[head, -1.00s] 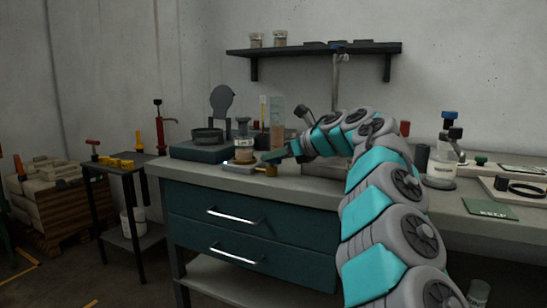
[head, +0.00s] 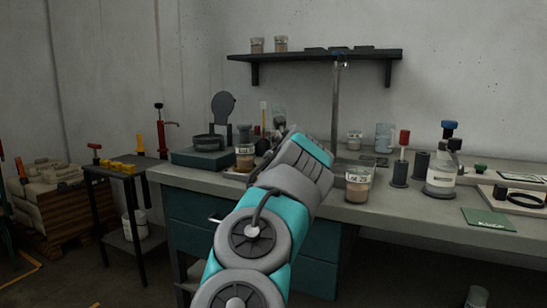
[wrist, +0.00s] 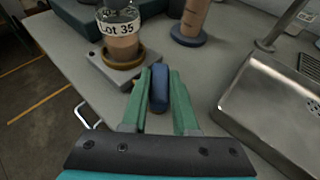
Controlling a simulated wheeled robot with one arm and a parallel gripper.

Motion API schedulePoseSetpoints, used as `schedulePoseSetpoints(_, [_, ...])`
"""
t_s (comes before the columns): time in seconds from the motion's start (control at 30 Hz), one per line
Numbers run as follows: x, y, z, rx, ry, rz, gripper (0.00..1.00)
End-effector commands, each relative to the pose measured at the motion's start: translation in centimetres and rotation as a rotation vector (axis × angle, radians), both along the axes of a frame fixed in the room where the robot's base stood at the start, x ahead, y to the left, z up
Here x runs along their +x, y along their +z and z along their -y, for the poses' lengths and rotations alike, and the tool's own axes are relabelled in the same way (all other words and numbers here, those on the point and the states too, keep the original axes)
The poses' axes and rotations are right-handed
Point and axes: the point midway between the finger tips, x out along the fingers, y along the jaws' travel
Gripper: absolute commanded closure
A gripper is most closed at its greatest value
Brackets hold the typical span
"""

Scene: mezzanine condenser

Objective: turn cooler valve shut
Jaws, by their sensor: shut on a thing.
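In the wrist view a blue handle (wrist: 159,88), which looks like the cooler valve's, stands between the two green fingers of my gripper (wrist: 159,92). The fingers are shut on it, one on each side. A little brass-coloured metal shows beside the handle, near the grey plate (wrist: 108,72). The rest of the valve body is hidden by the fingers. In the head view my own arm covers the gripper and the valve.
A jar labelled Lot 35 (wrist: 121,38) stands on the plate close to my fingers; it shows in the head view (head: 245,158). A metal sink or tray (wrist: 275,105) lies to the right. Another jar (head: 358,186) stands near the bench's front edge, right of my arm.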

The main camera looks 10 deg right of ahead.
Motion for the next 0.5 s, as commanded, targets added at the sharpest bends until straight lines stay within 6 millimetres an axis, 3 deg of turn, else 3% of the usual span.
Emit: schedulePoseSetpoints(0.5, [0.05, 0.10, -0.27, -0.004, -0.326, 0.003, 1.00])
